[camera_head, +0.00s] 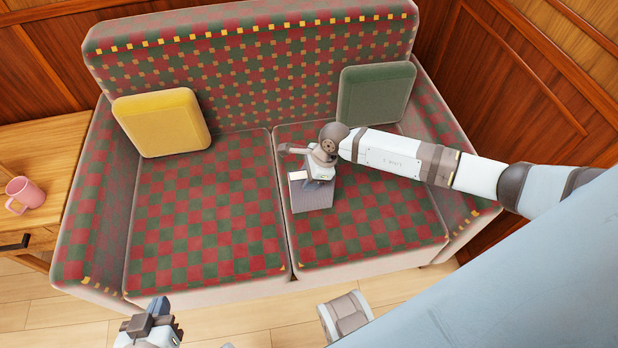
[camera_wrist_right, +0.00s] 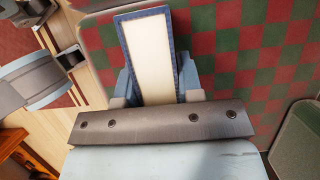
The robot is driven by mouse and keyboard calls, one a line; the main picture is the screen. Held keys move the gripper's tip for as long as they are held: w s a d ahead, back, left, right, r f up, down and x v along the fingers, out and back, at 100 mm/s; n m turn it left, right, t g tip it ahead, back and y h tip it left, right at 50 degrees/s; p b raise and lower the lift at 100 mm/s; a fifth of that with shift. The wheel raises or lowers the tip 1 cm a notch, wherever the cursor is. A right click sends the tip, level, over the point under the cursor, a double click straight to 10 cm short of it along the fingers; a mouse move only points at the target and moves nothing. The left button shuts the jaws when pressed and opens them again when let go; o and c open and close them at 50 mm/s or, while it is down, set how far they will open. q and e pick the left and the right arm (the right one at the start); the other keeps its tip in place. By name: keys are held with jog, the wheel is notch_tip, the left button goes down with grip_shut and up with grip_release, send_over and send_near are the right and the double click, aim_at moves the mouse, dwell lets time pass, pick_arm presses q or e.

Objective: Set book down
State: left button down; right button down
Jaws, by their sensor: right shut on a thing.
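The book (camera_head: 311,195) is over the right seat cushion of the checked sofa (camera_head: 220,215), near the gap between the two cushions. My right gripper (camera_head: 318,178) is shut on it from above. In the right wrist view, the book (camera_wrist_right: 146,50) shows its pale page edge framed by a blue cover, between the two fingers of the right gripper (camera_wrist_right: 155,82). I cannot tell whether the book touches the seat. My left gripper (camera_head: 160,310) is at the bottom left, in front of the sofa and away from the book; its fingers are unclear.
A yellow cushion (camera_head: 161,122) leans at the sofa's left back and a green cushion (camera_head: 376,93) at its right back. A pink mug (camera_head: 24,195) stands on the wooden side table (camera_head: 62,150) at left. The left seat (camera_head: 200,220) is clear.

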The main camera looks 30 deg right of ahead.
jog(key=c, duration=0.8)
grip_release()
